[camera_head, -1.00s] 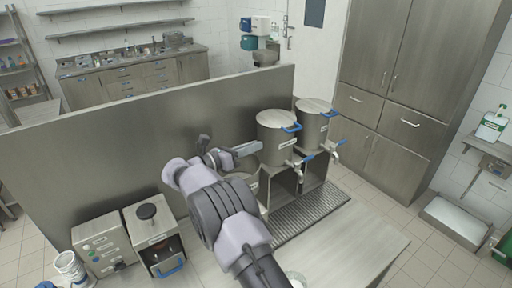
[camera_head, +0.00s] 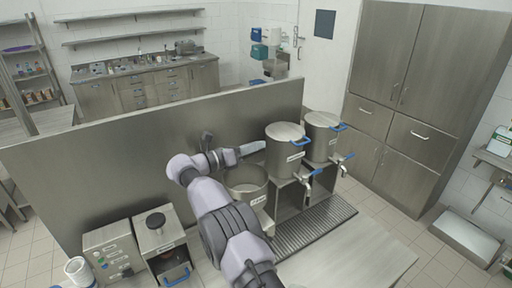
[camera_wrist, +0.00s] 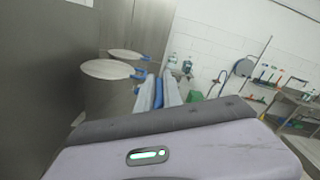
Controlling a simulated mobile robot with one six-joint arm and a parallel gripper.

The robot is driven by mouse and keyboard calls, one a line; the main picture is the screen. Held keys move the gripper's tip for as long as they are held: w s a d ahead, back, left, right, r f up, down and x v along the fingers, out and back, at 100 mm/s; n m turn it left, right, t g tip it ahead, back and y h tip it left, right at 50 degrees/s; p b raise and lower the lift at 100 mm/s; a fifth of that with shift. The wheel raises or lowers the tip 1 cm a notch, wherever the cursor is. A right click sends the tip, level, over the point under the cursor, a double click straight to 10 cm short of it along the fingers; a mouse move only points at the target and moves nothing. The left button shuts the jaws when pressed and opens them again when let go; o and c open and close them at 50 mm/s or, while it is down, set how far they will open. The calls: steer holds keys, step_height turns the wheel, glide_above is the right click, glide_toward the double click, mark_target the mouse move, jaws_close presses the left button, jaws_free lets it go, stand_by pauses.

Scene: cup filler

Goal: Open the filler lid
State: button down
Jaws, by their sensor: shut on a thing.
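Three steel fillers stand in a row on a stand in the head view. The left filler (camera_head: 244,187) shows an open round mouth below my gripper. The middle filler (camera_head: 285,156) and right filler (camera_head: 322,141) have flat lids with blue handles. My gripper (camera_head: 256,147) is above the left filler, its fingers pointing right toward the middle filler. In the wrist view my gripper (camera_wrist: 158,92) is shut on a blue handle (camera_wrist: 158,92) between its fingers. The lid belonging to this handle cannot be made out. The other two lids (camera_wrist: 108,69) show flat beyond the fingers.
A steel partition (camera_head: 120,160) runs behind the fillers. A drip grate (camera_head: 310,228) lies in front of them. A control box (camera_head: 110,250) and a machine with a black knob (camera_head: 160,240) stand at the left. The counter's front right is clear.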

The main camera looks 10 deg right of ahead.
steer(key=c, duration=1.8)
jaws_free()
steer(key=shift+o, duration=0.2)
steer(key=b+v, duration=0.1)
steer(key=v, duration=1.1)
